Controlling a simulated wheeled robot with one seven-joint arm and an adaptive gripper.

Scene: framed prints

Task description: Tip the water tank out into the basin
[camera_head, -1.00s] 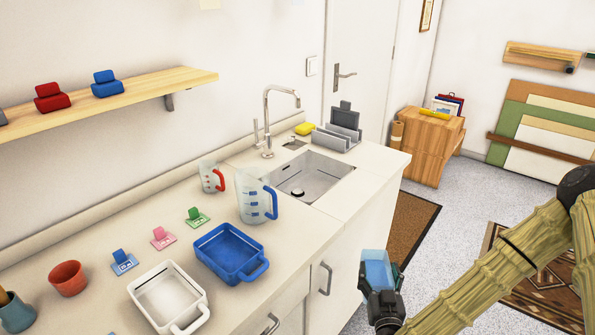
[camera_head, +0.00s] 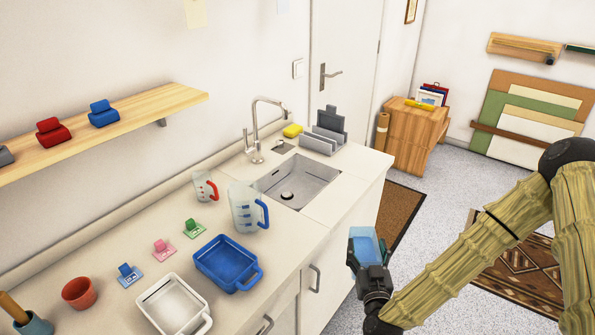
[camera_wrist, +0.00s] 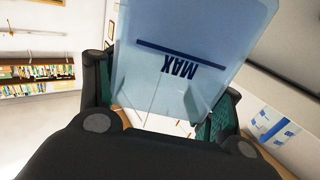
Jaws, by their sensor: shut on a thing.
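My gripper (camera_head: 370,264) is shut on the water tank (camera_head: 364,243), a clear bluish box. It holds the tank in the air in front of the counter, lower right of the sink. In the wrist view the tank (camera_wrist: 190,55) stands between the fingers, with a dark line and the word MAX upside down. I cannot tell how much water is in it. The basin, a steel sink (camera_head: 303,181) set in the counter, looks empty, with a drain at its bottom. The tank is apart from the basin.
A large measuring jug (camera_head: 243,207) with a blue handle stands at the sink's near left. The tap (camera_head: 255,130) rises behind the basin. A blue tub (camera_head: 226,262) and a white tub (camera_head: 173,304) sit on the counter. A grey rack (camera_head: 325,138) is beyond the sink.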

